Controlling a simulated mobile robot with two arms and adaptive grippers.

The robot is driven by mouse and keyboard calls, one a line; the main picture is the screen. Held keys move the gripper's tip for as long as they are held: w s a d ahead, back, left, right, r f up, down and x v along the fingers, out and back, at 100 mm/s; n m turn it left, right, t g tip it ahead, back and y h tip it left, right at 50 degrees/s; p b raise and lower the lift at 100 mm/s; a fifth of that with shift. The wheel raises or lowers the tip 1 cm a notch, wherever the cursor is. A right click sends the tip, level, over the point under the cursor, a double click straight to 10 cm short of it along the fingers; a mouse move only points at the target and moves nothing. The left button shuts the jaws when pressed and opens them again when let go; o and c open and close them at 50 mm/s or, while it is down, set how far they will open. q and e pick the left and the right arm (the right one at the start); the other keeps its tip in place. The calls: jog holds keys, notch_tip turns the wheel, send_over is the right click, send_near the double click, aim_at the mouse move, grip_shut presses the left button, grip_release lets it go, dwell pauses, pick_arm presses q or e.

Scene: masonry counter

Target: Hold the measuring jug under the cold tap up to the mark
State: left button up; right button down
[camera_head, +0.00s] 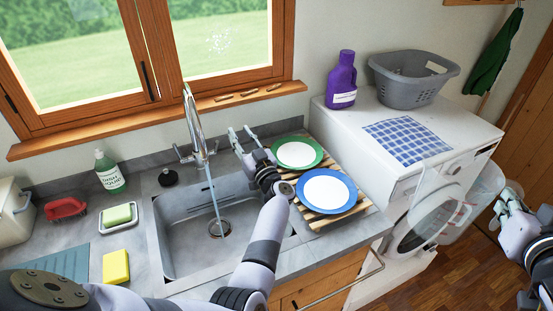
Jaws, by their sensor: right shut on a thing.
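The tap (193,122) stands behind the sink (178,262), and a stream of water (214,200) falls from its spout to the drain. My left gripper (240,133) is open and empty, to the right of the tap and apart from it, above the sink's back right corner. My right gripper (503,203) is at the right edge, shut on a clear measuring jug (474,204), in front of the washing machine and far from the water. The jug's mark and any contents cannot be made out. Which tap side is cold cannot be told.
A rack (312,218) with a green-rimmed plate (298,152) and a blue-rimmed plate (326,191) stands right of the sink. The washing machine (345,118) carries a purple bottle (342,80) and a grey basket (412,82).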

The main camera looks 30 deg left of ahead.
jog(key=shift+w+a+f, duration=0.1)
jog(key=shift+w+a, duration=0.1)
jog(key=shift+w, duration=0.2)
jog(key=shift+s+d, duration=0.25)
jog(key=shift+s, duration=0.15)
jog(key=shift+w+a, duration=0.15)
jog(key=shift+w, duration=0.05)
jog(key=shift+s, duration=0.1)
pick_arm(q)
jog(key=d+f+m+t+h, duration=0.2)
jog(key=d+m+t+h, duration=0.6)
jog(key=d+m+h, duration=0.3)
jog(key=h, duration=0.2)
jog(key=shift+d+f+h, duration=0.2)
jog(key=shift+f+h, duration=0.15)
jog(key=shift+h, duration=0.05)
jog(key=shift+s, duration=0.1)
